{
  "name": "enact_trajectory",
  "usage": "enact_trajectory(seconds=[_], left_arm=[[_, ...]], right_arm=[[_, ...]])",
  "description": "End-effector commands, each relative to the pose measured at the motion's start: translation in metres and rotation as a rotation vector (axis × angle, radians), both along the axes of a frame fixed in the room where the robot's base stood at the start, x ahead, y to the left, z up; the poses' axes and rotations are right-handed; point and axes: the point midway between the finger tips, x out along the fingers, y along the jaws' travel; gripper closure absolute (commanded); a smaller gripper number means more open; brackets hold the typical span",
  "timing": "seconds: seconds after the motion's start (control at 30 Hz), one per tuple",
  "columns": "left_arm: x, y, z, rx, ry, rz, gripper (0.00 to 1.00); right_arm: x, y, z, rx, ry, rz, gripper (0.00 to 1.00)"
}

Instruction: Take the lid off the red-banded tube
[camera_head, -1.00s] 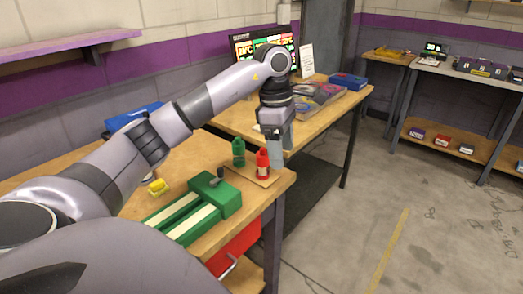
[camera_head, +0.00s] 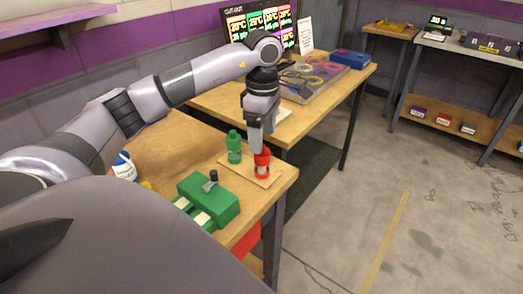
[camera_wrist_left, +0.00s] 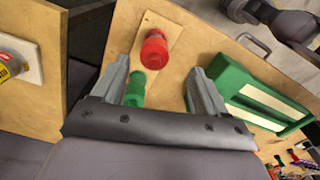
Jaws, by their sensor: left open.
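The red-banded tube (camera_head: 262,165) stands upright on a small wooden board near the front right corner of the workbench. It has a red lid, a pale middle and a red lower part. In the left wrist view its red lid (camera_wrist_left: 154,48) shows ahead, between the lines of the two fingers. My left gripper (camera_head: 256,148) points down at the lid, with its fingertips close to the lid's top. It is open and empty in the left wrist view (camera_wrist_left: 160,66). Whether a finger touches the lid I cannot tell. My right gripper is not in view.
A green tube (camera_head: 234,147) stands close beside the red one on the same board (camera_head: 262,181). A green block with a black knob (camera_head: 210,201) lies nearer on the bench. A second table (camera_head: 295,116) stands behind.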

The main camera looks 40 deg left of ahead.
Motion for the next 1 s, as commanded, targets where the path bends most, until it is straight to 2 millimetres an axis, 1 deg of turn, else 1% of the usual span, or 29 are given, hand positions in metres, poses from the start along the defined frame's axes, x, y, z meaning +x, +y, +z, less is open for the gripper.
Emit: enact_trajectory(seconds=[0.2,0.3,0.4,0.6,0.63,0.67,0.7,0.77,0.8,1.0], left_arm=[[0.004,0.007,-0.031,0.000,0.005,0.001,0.27],[0.004,0.006,-0.044,0.000,0.003,0.000,0.27],[0.005,0.007,-0.049,0.000,0.000,0.000,0.27],[0.005,0.006,-0.050,0.000,-0.001,0.000,0.27],[0.005,0.006,-0.050,0.000,-0.001,0.000,0.33],[0.005,0.006,-0.050,-0.001,0.000,0.000,0.43],[0.005,0.006,-0.050,-0.001,0.000,0.000,0.56],[0.005,0.006,-0.050,-0.001,0.000,0.000,0.75],[0.005,0.006,-0.049,-0.001,0.000,0.000,0.83],[0.005,0.006,-0.049,-0.001,-0.001,0.000,0.83]], right_arm=[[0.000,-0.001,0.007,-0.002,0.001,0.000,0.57],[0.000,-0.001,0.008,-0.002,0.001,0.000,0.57],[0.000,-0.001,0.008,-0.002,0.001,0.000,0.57],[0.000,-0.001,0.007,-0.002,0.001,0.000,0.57],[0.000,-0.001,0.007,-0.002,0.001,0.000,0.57],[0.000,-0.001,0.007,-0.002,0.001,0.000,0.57],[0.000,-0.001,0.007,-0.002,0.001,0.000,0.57],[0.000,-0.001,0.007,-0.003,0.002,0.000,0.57],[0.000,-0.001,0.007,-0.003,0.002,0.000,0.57],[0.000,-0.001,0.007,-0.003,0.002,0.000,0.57]])
